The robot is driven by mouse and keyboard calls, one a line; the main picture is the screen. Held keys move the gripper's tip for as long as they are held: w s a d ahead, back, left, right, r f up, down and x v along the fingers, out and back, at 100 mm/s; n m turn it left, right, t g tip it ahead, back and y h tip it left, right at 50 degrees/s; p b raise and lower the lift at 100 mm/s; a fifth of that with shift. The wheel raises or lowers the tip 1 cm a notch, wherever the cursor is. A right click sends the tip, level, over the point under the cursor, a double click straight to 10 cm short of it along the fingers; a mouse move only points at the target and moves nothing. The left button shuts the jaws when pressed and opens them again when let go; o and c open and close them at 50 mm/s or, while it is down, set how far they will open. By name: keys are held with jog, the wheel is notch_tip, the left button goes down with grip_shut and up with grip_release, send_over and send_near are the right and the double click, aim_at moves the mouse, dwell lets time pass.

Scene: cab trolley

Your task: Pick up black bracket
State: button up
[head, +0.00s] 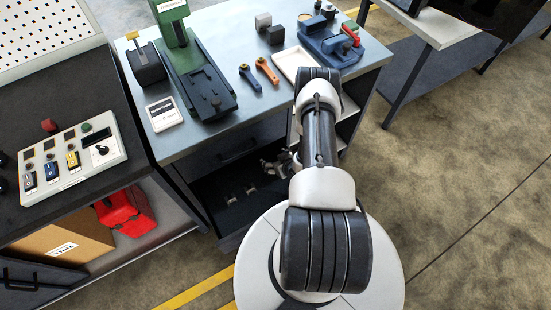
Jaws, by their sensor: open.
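My gripper (274,167) is low in front of the trolley, left of my arm and partly hidden by it. It is open, above the right part of a dark open drawer or low tray (213,208). Small pale metallic pieces (250,190) lie in that drawer, left of and below the gripper. No black bracket can be told apart for certain; dark parts against the dark drawer are hard to see. I see nothing held between the fingers.
The trolley top (225,55) carries a green press (195,75), blue (249,77) and orange (267,70) handles, a white tray (291,62) and a blue vise (330,45). A dark bench with a control box (72,160) stands left. Open floor (450,180) lies right.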

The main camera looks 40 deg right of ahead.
jog(key=f+b, duration=0.1)
jog(key=f, duration=0.1)
jog(key=f+b, duration=0.1)
jog(key=f, duration=0.2)
jog(key=f+b, duration=0.1)
jog(key=f, duration=0.2)
jog(key=shift+a+f, duration=0.25)
jog(key=b+x, duration=0.3)
jog(key=x, duration=0.4)
jog(key=shift+r, duration=0.1)
jog(key=shift+c, duration=0.6)
jog(key=shift+d+r, duration=0.1)
jog(key=c, duration=1.2)
